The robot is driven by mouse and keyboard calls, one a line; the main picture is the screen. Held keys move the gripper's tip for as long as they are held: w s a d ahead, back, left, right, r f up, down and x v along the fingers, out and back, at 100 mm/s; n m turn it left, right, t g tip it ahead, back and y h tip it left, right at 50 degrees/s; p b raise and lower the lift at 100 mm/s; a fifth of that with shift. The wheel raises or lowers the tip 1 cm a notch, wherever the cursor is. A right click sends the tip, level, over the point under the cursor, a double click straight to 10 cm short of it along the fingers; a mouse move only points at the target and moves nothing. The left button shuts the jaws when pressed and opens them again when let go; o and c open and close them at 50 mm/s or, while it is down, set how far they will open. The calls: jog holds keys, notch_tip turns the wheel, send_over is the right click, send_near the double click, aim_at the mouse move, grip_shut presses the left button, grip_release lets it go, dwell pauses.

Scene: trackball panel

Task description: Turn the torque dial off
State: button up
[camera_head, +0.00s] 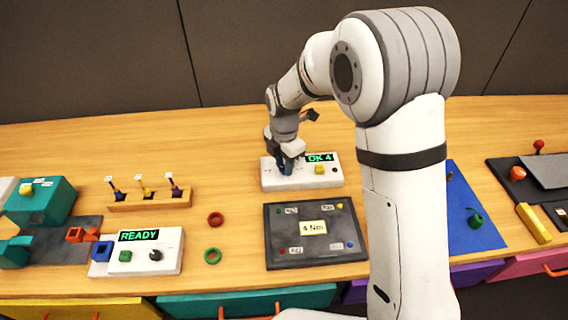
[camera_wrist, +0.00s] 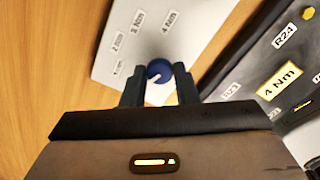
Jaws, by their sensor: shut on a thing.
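The torque dial is a round blue knob (camera_wrist: 159,70) with a short white mark, on a white panel (camera_wrist: 128,50) in the wrist view. Printed labels, including 2 Nm, 3 Nm and 4 Nm, run in an arc beside it. The mark's exact setting is hard to read. My gripper (camera_wrist: 159,78) is shut on the knob, one finger on each side. In the head view my gripper (camera_head: 285,166) is down at the left part of the same panel (camera_head: 328,181), hiding most of the dial. The panel's green display (camera_head: 319,158) reads OK 4, above a yellow button (camera_head: 319,170).
A dark tray (camera_head: 290,255) with a 4 Nm card lies in front of the panel. A READY box (camera_head: 170,262), two rings (camera_head: 215,219) and a rack of screwdrivers (camera_head: 150,201) stand to the left. A blue mat (camera_head: 470,235) lies right, beyond my arm.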

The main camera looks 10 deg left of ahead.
jog(key=shift+n, duration=1.1)
jog(key=o, duration=1)
notch_tip(320, 180, up, 8)
jog(key=shift+f, duration=0.1)
jog(key=shift+d, duration=0.1)
